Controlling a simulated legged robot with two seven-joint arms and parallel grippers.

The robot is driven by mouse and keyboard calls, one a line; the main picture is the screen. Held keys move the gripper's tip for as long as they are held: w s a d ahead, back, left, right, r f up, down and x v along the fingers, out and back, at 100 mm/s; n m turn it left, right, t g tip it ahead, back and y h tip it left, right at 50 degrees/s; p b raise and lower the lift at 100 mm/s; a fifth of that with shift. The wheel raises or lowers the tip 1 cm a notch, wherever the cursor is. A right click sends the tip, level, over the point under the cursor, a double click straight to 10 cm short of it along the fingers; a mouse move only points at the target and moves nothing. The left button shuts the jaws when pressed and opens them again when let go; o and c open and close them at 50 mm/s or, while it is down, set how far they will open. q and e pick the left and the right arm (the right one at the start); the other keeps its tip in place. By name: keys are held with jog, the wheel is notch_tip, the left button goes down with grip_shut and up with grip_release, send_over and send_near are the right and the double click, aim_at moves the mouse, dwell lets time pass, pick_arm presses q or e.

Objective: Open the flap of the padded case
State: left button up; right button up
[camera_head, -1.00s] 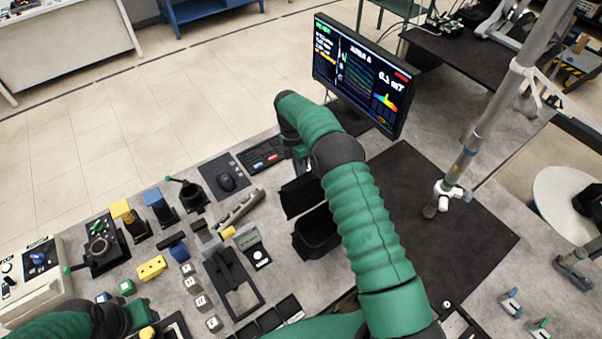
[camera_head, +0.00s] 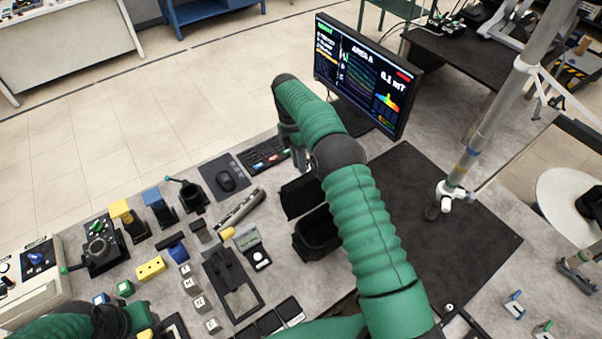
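The padded case (camera_head: 312,240) is a black open-topped box on the grey bench, in the middle of the head view. Its black flap (camera_head: 297,199) is folded back on the far side, and the dark inside of the case shows. My green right arm passes over the right side of the case and hides part of it. My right gripper (camera_head: 296,158) points down just beyond the flap, close to the keyboard, and looks apart from the flap. Its fingertips are small and partly covered, so its opening is unclear. My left arm shows at the bottom left; its gripper is not visible.
A monitor (camera_head: 362,75) stands behind my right arm, with a keyboard (camera_head: 265,155) and mouse (camera_head: 227,181) to its left. Switches, blocks and a black frame (camera_head: 236,284) crowd the bench left of the case. A dark mat (camera_head: 440,240) and metal pole (camera_head: 490,125) are at right.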

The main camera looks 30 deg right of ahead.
jog(key=shift+v, duration=1.7)
